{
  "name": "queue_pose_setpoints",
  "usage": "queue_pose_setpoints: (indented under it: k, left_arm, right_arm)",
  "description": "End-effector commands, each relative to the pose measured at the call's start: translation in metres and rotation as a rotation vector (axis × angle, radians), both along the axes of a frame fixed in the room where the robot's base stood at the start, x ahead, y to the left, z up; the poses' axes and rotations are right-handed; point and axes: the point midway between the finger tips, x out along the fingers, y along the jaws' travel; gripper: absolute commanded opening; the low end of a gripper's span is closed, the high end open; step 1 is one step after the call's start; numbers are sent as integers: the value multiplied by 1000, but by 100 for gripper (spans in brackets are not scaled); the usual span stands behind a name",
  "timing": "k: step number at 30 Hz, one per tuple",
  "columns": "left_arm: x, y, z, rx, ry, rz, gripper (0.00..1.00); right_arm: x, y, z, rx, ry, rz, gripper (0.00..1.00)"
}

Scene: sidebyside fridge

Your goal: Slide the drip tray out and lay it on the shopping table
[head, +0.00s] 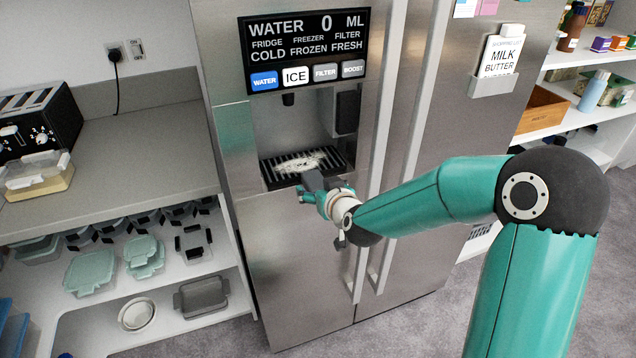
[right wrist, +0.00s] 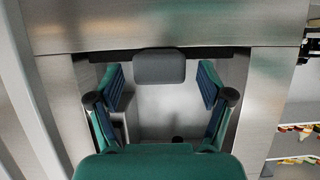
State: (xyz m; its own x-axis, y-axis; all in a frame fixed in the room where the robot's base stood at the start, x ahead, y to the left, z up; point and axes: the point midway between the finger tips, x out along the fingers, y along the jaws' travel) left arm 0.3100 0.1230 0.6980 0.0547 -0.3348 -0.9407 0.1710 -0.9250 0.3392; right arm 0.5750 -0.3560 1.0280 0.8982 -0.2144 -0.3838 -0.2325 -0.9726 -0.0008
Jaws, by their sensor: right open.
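The drip tray (head: 280,172) is a black slatted tray with a pale spill on its top, and it sits in the dispenser recess of the fridge. A grey tab (head: 313,181) sticks out at its front. My right gripper (head: 318,192) is at the tray's front right. In the right wrist view my right gripper (right wrist: 162,88) is open, with one finger on each side of the grey tab (right wrist: 159,68). The fingers look apart from the tab. The tray's dark front edge (right wrist: 205,56) runs behind it. My left gripper and the shopping table are not in view.
The steel fridge (head: 290,260) has long vertical door handles (head: 384,100) just right of the recess. A counter (head: 130,150) with a toaster (head: 38,120) and shelves of containers (head: 92,270) stand at left. Stocked shelves (head: 560,115) stand at right.

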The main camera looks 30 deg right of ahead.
Motion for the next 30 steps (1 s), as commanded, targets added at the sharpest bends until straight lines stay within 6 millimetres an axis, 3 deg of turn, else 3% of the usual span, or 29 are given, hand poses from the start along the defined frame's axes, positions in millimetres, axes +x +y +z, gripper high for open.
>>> queue_pose_setpoints:
  k: [6, 16, 29, 30]
  left_arm:
    - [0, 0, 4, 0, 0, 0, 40]
    - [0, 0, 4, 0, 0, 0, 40]
    - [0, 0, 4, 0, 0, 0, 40]
    - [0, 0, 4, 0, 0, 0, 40]
  right_arm:
    - [16, -4, -6, 0, 0, 0, 79]
    - [17, -5, -8, 0, 0, -1, 78]
    - [17, -5, -7, 0, 0, -1, 6]
    - [17, -5, -7, 0, 0, -1, 44]
